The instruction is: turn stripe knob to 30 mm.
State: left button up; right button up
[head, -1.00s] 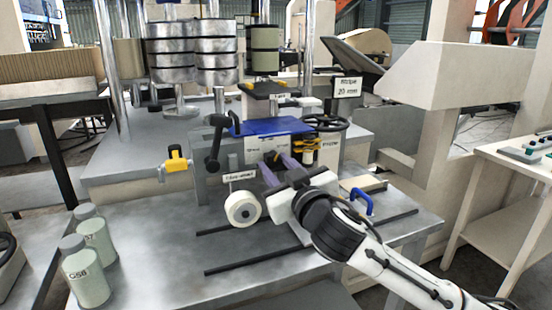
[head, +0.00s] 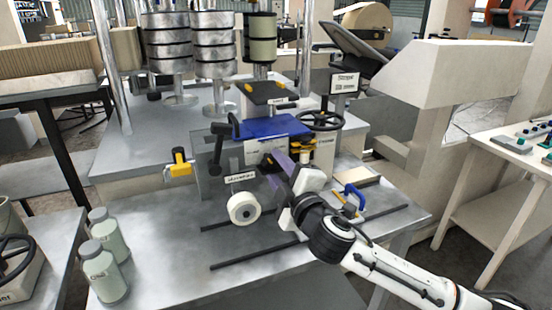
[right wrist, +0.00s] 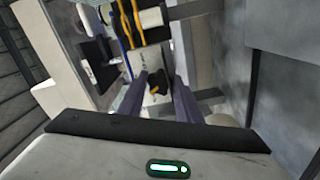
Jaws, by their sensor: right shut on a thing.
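The stripe knob (right wrist: 157,83), small and dark with a yellow mark, sits between the two purple-grey fingers of my right gripper (right wrist: 158,90) in the right wrist view. In the head view my right gripper (head: 277,168) reaches the front of the machine under the blue plate (head: 272,128), shut on the knob. The fingers and hand hide the knob there. A display sign (head: 344,83) stands behind on the right; its text is too blurred to read now. My left gripper is out of view.
A white roll (head: 244,208) stands on the bench just left of my right gripper. A black handwheel (head: 320,121) is above right, and a blue handle (head: 352,197) lies to the right. A yellow-handled part (head: 180,163) juts out left. Grey-green bottles (head: 105,272) stand front left.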

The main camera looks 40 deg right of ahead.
jog(key=n+p, duration=0.3)
jog(key=n, duration=0.1)
jog(key=shift+r+n, duration=0.15)
jog(key=shift+n, duration=0.15)
jog(key=shift+n+p, duration=0.4)
jog(key=shift+n, duration=0.1)
jog(key=o, duration=1)
jog(key=shift+o, duration=0.2)
jog(key=b+v, duration=0.1)
jog(key=v, duration=0.9)
jog(key=shift+s+b, duration=0.15)
jog(key=shift+b, duration=0.2)
